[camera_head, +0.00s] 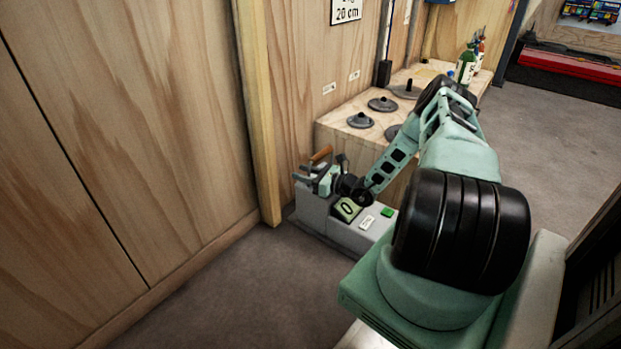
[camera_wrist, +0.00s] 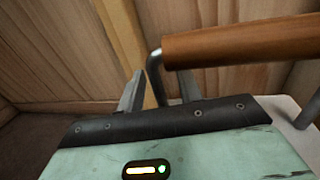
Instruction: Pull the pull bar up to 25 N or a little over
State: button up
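The pull bar is a brown wooden handle (camera_head: 321,154) on bent metal legs, at the left end of a grey box (camera_head: 343,233). The box's small display (camera_head: 347,208) reads 0. In the wrist view the handle (camera_wrist: 245,42) crosses the upper right, with its left leg below it. My gripper (camera_head: 318,175) is beside the bar in the head view. In the wrist view its two grey fingers (camera_wrist: 160,90) stand apart, and the bar's left leg shows in the gap between them. The fingers do not appear closed on the handle. How deep the leg lies is unclear.
A green button (camera_head: 387,212) and a white label (camera_head: 367,222) are on the box. A wooden bench (camera_head: 340,145) with grey discs (camera_head: 383,104) stands behind it. A wooden wall and post (camera_head: 258,110) are close on the left. The floor in front is clear.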

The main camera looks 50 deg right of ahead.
aim_at(311, 165)
grip_shut()
jog(key=shift+r+p, duration=1.9)
dwell(1.0)
jog(key=shift+f, duration=0.15)
dwell(0.3)
jog(key=shift+f+b, duration=1.05)
jog(key=shift+f, duration=0.6)
grip_release()
jog(key=p+v, duration=0.6)
jog(key=v, duration=1.1)
jog(key=shift+s+p, duration=0.3)
jog(key=shift+p, duration=0.1)
